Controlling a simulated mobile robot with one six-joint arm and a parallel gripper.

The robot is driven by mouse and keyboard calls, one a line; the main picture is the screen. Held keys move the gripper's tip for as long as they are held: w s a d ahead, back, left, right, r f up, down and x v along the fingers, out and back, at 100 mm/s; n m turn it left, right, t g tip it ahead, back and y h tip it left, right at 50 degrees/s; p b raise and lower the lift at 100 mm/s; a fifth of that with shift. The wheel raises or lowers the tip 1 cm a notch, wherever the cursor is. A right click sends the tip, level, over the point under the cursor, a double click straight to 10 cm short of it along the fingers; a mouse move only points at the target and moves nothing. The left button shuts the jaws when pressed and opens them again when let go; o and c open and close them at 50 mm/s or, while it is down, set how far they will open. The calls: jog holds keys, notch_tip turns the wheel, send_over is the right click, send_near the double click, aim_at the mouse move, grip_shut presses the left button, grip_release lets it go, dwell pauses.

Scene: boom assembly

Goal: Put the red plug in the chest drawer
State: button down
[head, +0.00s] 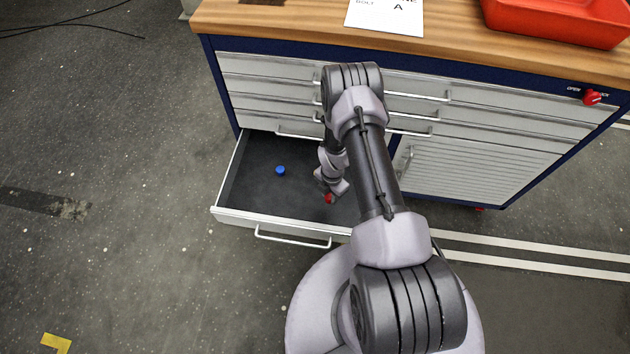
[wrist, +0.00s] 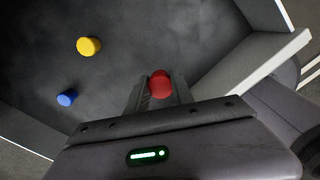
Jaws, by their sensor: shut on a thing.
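The red plug (wrist: 159,84) is between the fingers of my gripper (wrist: 160,92) in the wrist view, and the gripper is shut on it. In the head view the red plug (head: 328,199) shows at the end of my arm, over the open chest drawer (head: 255,205). The drawer is pulled out at the lower left of the chest, and its dark floor shows beneath the gripper. The height of the plug above the drawer floor is hard to tell.
A blue plug (head: 280,170) and a yellow plug (wrist: 88,46) lie on the drawer floor; my arm hides the yellow one in the head view. The drawer's front wall (head: 280,223) is close to the gripper. A red bin (head: 560,22) stands on the wooden top.

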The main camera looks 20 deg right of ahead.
aim_at(328, 209)
notch_tip(328, 209, down, 8)
jog(key=b, duration=0.3)
jog(key=shift+w, duration=0.15)
jog(key=shift+f, duration=0.25)
jog(key=c, duration=1.1)
grip_release()
jog(key=shift+r, duration=0.1)
